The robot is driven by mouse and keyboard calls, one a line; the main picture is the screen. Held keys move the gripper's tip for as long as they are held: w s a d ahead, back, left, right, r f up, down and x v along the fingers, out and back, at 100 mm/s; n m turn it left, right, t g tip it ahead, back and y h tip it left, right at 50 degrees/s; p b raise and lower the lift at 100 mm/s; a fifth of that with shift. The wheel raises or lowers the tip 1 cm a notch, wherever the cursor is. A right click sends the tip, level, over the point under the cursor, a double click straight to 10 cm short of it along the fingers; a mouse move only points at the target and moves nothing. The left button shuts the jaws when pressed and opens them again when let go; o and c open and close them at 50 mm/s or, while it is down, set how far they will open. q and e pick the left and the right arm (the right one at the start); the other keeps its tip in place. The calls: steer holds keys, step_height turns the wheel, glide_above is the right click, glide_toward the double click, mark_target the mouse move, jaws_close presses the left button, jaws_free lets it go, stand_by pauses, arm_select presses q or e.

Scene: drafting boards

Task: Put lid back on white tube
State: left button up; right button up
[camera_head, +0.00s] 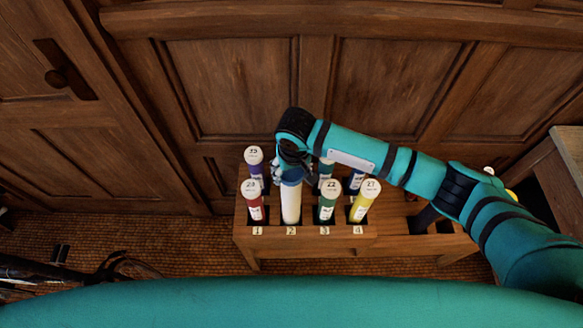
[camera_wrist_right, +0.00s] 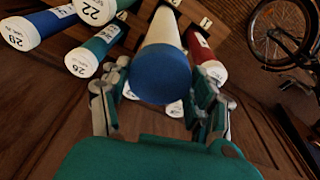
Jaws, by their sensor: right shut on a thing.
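The white tube (camera_head: 291,205) stands upright in the front row of a wooden rack (camera_head: 305,241), above the label 2. The blue lid (camera_head: 292,176) is at its top end. My right gripper (camera_head: 284,172) reaches in from the right and is shut on the lid. In the right wrist view, the round blue lid (camera_wrist_right: 162,76) sits between the two fingers (camera_wrist_right: 163,88) and lines up with the white tube (camera_wrist_right: 165,27) behind it. The lid hides the tube's rim, so I cannot tell whether it is fully seated. My left gripper is not in view.
A red tube (camera_head: 256,204) stands left of the white one; a green tube (camera_head: 327,206) and a yellow tube (camera_head: 364,203) stand right. More capped tubes fill the back row, close to my right gripper. Wooden panelling (camera_head: 225,85) rises behind. A bicycle wheel (camera_wrist_right: 287,32) shows in the wrist view.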

stand_by(0.4)
steer(key=o, duration=1.1)
steer(key=shift+r+p, duration=3.55)
steer(key=shift+p, duration=0.65)
jaws_close()
steer(key=shift+f, duration=0.1)
